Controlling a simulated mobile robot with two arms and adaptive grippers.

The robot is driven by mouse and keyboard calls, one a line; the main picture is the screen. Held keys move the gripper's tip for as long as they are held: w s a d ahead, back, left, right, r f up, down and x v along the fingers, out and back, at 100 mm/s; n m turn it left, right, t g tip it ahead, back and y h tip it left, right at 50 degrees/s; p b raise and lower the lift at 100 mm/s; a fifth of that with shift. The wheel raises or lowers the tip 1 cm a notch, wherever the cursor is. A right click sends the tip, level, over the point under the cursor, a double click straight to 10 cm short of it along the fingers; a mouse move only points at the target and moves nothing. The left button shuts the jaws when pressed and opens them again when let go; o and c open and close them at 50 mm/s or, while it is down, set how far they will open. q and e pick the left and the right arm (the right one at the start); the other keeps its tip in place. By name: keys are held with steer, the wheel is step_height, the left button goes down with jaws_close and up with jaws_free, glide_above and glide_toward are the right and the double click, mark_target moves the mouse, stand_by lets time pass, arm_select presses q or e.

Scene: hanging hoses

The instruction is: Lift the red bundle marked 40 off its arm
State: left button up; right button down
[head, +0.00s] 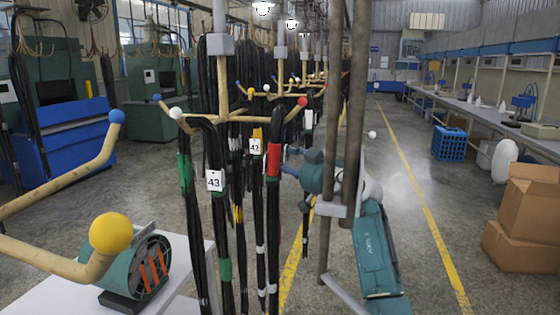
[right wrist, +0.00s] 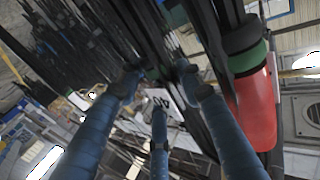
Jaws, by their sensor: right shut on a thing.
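A bundle of black hoses with a red band (head: 273,162) hangs from a rack arm with a red ball tip (head: 303,101) in the head view. My right gripper (head: 287,160) reaches in from the right at that band's height, its fingertips partly hidden. In the right wrist view, my right gripper (right wrist: 158,80) is shut on black hoses, with a white tag reading 40 (right wrist: 163,98) between its fingers. A red sleeve (right wrist: 256,110) with a green ring above it hangs beside the fingers there. I cannot tell whether it belongs to the held hoses. My left gripper is out of view.
Bundles tagged 43 (head: 214,181) and 42 (head: 255,147) hang close by on the left. Rack arms with a yellow ball (head: 111,233) and a blue ball (head: 117,116) stick out at the left front. Cardboard boxes (head: 525,220) stand at the right; the floor aisle between is clear.

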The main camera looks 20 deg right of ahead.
steer(key=r+p, duration=0.4)
steer(key=d+r+p, duration=0.1)
steer(key=r+p, duration=0.1)
steer(key=shift+s+r, duration=0.3)
steer(key=shift+s, duration=0.1)
steer(key=s+d, duration=0.5)
steer(key=d, duration=0.3)
steer(key=s+d, duration=0.6)
steer(key=d, duration=0.3)
steer(key=shift+s+d, duration=0.15)
steer(key=shift+s, duration=0.05)
stand_by(0.9)
steer(key=shift+f, duration=0.1)
stand_by(0.6)
